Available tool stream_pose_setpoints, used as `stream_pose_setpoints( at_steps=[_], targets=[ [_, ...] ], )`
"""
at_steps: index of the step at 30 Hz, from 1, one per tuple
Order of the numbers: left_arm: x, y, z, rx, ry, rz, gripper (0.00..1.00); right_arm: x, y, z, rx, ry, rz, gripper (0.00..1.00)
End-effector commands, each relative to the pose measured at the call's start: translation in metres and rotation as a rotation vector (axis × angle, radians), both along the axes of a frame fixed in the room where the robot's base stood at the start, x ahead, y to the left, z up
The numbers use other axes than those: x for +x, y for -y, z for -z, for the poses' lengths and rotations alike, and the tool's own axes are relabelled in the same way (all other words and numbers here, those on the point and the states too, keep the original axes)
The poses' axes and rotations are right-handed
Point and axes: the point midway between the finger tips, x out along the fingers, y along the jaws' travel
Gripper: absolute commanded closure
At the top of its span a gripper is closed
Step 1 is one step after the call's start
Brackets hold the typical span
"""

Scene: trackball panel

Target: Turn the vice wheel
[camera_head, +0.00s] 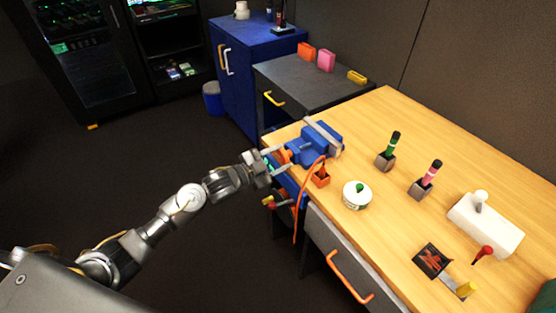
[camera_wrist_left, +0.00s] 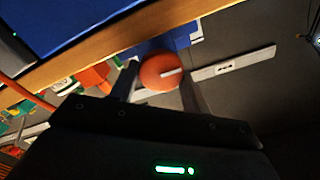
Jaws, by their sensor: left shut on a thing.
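The blue vice (camera_head: 308,150) is fixed at the left end of the wooden workbench, with a grey bar across its top. Its orange wheel (camera_head: 284,156) faces my left arm. My left gripper (camera_head: 281,160) reaches in from the left and is shut on the wheel. In the left wrist view the round orange wheel (camera_wrist_left: 162,70) sits between the two fingers of the left gripper (camera_wrist_left: 160,85), with a pale bar on its face. The fingers partly hide the wheel in the head view. My right gripper is not in view.
An orange cable hangs over the bench edge beside an orange block (camera_head: 321,178). A round white pot with a green knob (camera_head: 356,195) stands nearby. Grey drawers (camera_head: 340,262) are below; the floor at left is clear.

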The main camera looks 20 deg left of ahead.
Motion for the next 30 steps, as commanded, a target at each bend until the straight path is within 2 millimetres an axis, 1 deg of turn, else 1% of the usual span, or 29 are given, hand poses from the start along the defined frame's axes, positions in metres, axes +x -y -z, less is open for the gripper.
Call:
stream_pose_setpoints(
  at_steps=[1, 11, 18, 20, 26, 28, 30],
  targets=[
    [0.000, 0.000, 0.002, 0.035, 0.030, 0.000, 0.76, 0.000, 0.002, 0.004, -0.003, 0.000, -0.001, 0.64],
    [0.000, 0.001, 0.004, 0.277, 0.230, -0.001, 0.76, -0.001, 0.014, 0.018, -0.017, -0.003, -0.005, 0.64],
    [-0.001, 0.001, 0.005, 0.446, 0.371, -0.001, 0.76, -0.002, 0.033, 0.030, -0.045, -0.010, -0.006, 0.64],
    [-0.001, 0.001, 0.005, 0.484, 0.403, -0.001, 0.76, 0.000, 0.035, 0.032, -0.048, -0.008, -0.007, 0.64],
    [-0.001, 0.001, 0.005, 0.595, 0.494, -0.002, 0.76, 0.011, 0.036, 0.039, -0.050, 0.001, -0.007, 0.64],
    [-0.001, 0.001, 0.005, 0.625, 0.520, -0.002, 0.76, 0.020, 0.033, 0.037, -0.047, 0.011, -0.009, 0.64],
    [-0.001, 0.001, 0.005, 0.652, 0.540, -0.002, 0.76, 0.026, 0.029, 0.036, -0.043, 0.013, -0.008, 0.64]
  ],
)
